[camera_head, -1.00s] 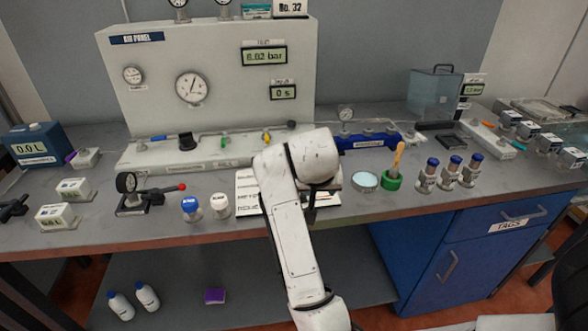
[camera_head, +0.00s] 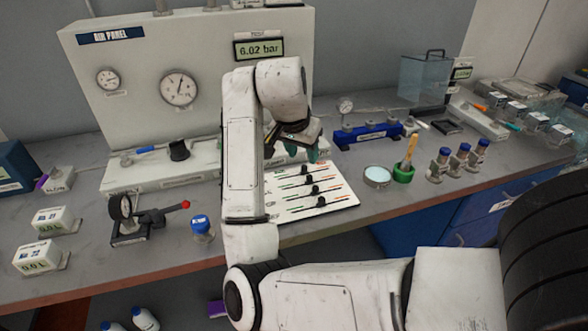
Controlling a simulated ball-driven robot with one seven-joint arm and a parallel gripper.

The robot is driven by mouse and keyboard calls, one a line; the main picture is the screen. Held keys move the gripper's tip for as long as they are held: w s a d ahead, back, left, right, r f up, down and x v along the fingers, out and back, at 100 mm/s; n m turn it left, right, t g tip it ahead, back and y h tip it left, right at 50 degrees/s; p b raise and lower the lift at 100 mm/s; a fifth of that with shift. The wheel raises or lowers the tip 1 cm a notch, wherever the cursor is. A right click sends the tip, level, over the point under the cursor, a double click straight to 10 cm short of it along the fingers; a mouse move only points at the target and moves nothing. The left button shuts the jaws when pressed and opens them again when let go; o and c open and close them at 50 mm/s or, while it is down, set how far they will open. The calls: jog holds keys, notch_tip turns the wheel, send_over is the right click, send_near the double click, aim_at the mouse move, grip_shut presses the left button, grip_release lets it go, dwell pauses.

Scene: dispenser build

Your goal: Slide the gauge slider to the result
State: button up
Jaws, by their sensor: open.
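The white gauge board (camera_head: 335,200) lies on the bench in front of the air panel. It bears several coloured slots in rows, each with a small black slider; one slider (camera_head: 315,190) shows near its middle. The labels are too small to read. My gripper (camera_head: 305,148) is above the board's far left part, in front of the air panel, apart from the sliders. It is open, seen partly from behind, with its fingertips small and partly hidden. My arm covers the board's left edge.
The air panel (camera_head: 135,85) reads 6.02 bar. A blue manifold (camera_head: 367,135), a round dish (camera_head: 377,176) and a green cup with a brush (camera_head: 403,172) stand right of the board. A blue-capped bottle (camera_head: 202,227) and a black device with a red-tipped lever (camera_head: 135,222) stand left.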

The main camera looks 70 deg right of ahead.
aim_at(310, 176)
jog(key=b+x, duration=0.1)
jog(key=x, duration=0.9)
jog(key=shift+f, duration=0.3)
grip_shut()
jog(key=shift+d, duration=0.1)
